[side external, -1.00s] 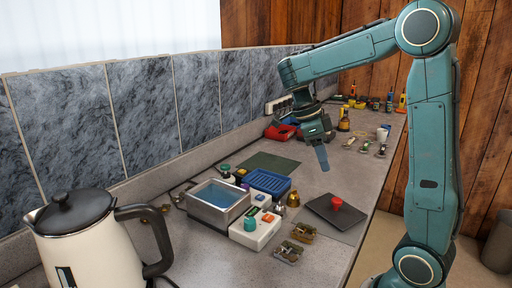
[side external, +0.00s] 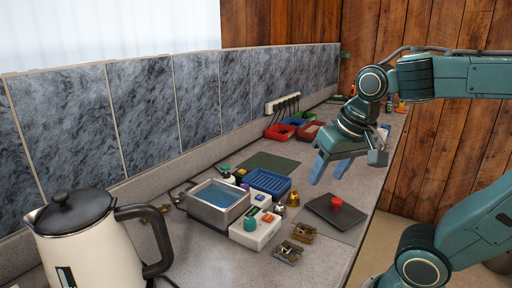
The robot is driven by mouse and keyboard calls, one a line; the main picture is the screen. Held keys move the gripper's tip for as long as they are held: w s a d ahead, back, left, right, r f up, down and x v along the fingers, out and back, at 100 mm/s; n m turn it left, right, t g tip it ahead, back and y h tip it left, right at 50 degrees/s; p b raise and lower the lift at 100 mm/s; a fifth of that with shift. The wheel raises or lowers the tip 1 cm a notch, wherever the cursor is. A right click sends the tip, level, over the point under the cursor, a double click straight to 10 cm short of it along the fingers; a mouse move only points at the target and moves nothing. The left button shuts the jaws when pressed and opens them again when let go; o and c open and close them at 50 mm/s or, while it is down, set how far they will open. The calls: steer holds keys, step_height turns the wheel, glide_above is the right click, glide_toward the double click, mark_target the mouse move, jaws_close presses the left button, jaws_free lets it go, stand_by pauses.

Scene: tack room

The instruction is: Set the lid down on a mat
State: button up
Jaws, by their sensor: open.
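A dark green mat (side external: 268,164) lies bare farther back on the left. My gripper (side external: 331,174) hangs in the air above the counter, higher in the picture than the lid and apart from it. Its two blue fingers are spread, with nothing between them.
A steel basin of blue liquid (side external: 217,197), a blue ribbed tray (side external: 267,183) and a white box with buttons (side external: 255,230) stand left of the lid. Brass pieces (side external: 288,252) lie in front. A kettle (side external: 80,240) fills the near left. Red bins (side external: 280,131) stand behind.

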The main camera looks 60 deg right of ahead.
steer(key=a+n, duration=0.1)
steer(key=n, duration=0.1)
steer(key=s+a+n+t+y, duration=0.1)
steer(key=a+n, duration=0.1)
steer(key=s+a+n, duration=0.1)
steer(key=n, duration=0.1)
steer(key=shift+s+a+f+t, duration=0.1)
steer(key=shift+a+f+t, duration=0.05)
steer(key=shift+f+t, duration=0.15)
